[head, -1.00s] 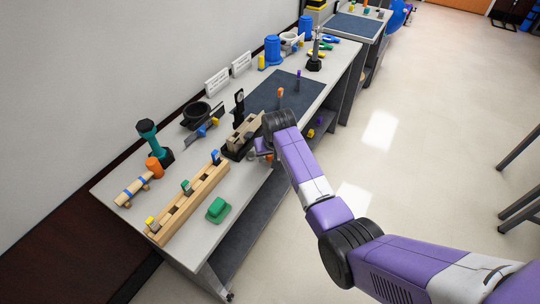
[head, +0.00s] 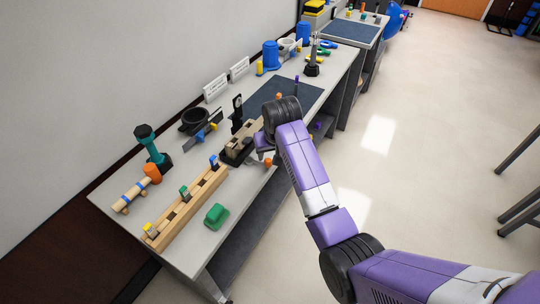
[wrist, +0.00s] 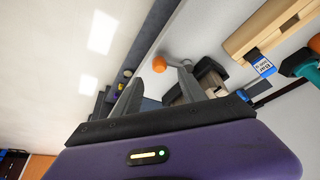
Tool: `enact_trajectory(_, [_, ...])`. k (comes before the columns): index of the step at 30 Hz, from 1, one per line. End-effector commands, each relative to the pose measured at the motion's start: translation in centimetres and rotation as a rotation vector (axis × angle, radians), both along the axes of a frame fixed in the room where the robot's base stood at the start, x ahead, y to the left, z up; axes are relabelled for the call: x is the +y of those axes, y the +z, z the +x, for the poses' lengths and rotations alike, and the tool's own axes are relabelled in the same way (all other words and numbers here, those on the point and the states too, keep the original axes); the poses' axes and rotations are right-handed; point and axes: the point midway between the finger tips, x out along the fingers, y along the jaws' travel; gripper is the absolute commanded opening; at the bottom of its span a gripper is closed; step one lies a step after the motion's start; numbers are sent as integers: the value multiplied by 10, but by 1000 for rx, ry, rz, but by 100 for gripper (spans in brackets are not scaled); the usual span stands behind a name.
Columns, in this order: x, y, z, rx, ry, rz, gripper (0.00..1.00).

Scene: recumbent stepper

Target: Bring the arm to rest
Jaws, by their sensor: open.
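My gripper (wrist: 159,77) is open in the wrist view, with its two grey fingers apart and nothing visibly held. An orange ball-shaped knob (wrist: 159,64) shows beyond and between the fingertips; I cannot tell how far off it is. In the head view my gripper (head: 265,153) is mostly hidden by my dark wrist joint, over the front edge of the grey workbench (head: 185,258). A wooden block fixture (head: 240,143) stands just left of it on the bench. My purple arm reaches in from the lower right.
A long wooden rail (head: 188,208) with coloured clips and a green block (head: 216,216) lie on the near bench. A teal-handled tool (head: 150,145), a black bowl (head: 194,120) and blue containers stand along the wall. The floor (head: 420,130) right of the bench is open.

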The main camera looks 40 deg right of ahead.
Motion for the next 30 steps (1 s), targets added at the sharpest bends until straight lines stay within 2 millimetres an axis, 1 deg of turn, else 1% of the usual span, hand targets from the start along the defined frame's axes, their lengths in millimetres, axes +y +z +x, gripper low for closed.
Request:
enact_trajectory(15, [0, 0, 0, 0, 1, 0, 49])
enact_trajectory(17, [-1, 1, 2, -9, 3, -4, 49])
enact_trajectory(19, [-3, 5, 9, -40, 7, -16, 49])
enact_trajectory(20, [-4, 7, 14, -61, 10, -23, 49])
enact_trajectory(22, [-9, 21, 29, -136, 18, -50, 49])
enact_trajectory(23, [-11, 30, 36, -177, 22, -63, 49])
enact_trajectory(24, [-13, 43, 46, -235, 27, -84, 49])
enact_trajectory(25, [-15, 50, 52, -278, 33, -99, 49])
enact_trajectory(27, [-15, 62, 58, -370, 44, -134, 49])
enact_trajectory(30, [-9, 69, 57, -490, 66, -178, 49])
